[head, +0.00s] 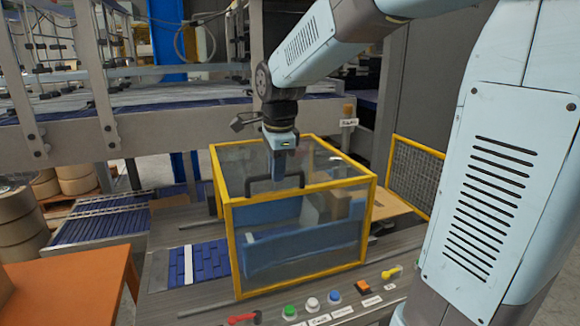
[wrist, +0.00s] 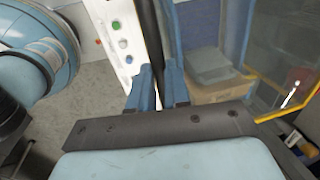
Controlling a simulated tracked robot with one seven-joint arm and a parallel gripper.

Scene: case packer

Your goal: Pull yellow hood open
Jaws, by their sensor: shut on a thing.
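The yellow-framed hood (head: 234,255) with clear panels stands over the machine bed in the middle of the head view. It looks closed, its frame sitting low around a blue case (head: 285,252). A black handle (head: 258,180) shows at its front upper edge. My gripper (head: 279,180) reaches down to this handle. In the wrist view, the fingers of my gripper (wrist: 158,88) are shut on the dark handle bar (wrist: 154,50), one on each side. Part of the hood's yellow frame (wrist: 285,107) shows at the right there. The fingers hide the middle of the handle in the head view.
A control strip with green (head: 289,311), white and blue buttons runs along the front below the hood. An orange table (head: 75,270) stands at the left front. A blue roller conveyor (head: 100,228) and racks lie behind. A yellow-framed mesh guard (head: 415,175) is at the right.

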